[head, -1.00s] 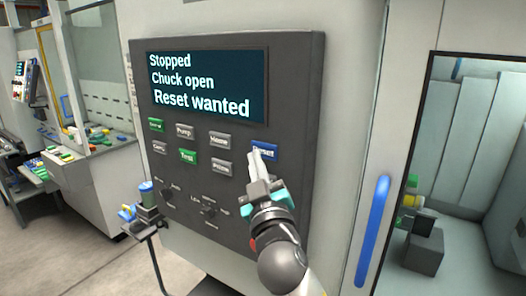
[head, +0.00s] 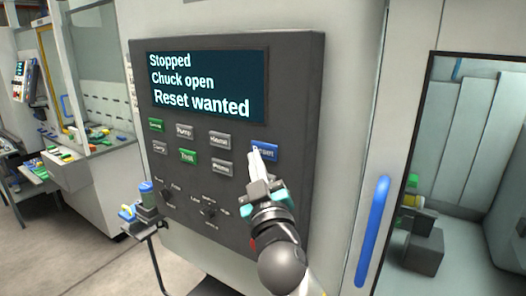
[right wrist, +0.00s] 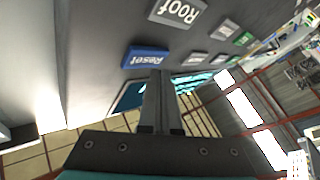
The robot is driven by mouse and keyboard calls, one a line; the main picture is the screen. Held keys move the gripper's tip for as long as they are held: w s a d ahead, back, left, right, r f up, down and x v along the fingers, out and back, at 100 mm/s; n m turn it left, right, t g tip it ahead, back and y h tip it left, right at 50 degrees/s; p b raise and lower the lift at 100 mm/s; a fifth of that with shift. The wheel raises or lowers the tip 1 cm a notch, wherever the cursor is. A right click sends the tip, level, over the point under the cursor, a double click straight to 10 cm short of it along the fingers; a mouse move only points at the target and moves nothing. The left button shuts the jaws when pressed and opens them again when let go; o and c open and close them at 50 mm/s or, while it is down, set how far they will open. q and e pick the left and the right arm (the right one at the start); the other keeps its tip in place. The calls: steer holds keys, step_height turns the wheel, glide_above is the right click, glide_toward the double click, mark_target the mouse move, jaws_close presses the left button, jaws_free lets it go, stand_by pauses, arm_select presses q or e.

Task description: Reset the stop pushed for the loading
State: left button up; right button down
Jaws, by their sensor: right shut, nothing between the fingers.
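The control panel (head: 285,100) is dark grey, and its screen (head: 205,88) reads "Stopped", "Chuck open", "Reset wanted". The blue Reset button (head: 266,150) is at the right end of the upper button rows. My right gripper (head: 255,157) is shut and empty, its fingertips at the lower left edge of the Reset button in the head view. In the right wrist view the Reset button (right wrist: 146,57) is just beyond the fingertips (right wrist: 158,74). I cannot tell whether they touch it. My left gripper is not in view.
Other buttons, such as the green one (head: 188,157), and knobs lie left of and below the gripper. A blue door handle (head: 373,232) stands to the right, beside the machine's opening. A small stand (head: 147,225) with coloured parts is at lower left.

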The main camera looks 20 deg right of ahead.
steer(key=shift+w+d, duration=0.3)
steer(key=shift+d, duration=0.05)
steer(key=shift+w+d, duration=0.2)
steer(key=shift+d, duration=0.1)
stand_by(0.8)
steer(key=shift+a, duration=0.1)
stand_by(0.4)
steer(key=shift+s+a, duration=0.5)
steer(key=shift+a, duration=0.05)
steer(key=s+a, duration=0.1)
steer(key=a, duration=0.1)
steer(key=s+a, duration=0.2)
stand_by(0.3)
stand_by(0.6)
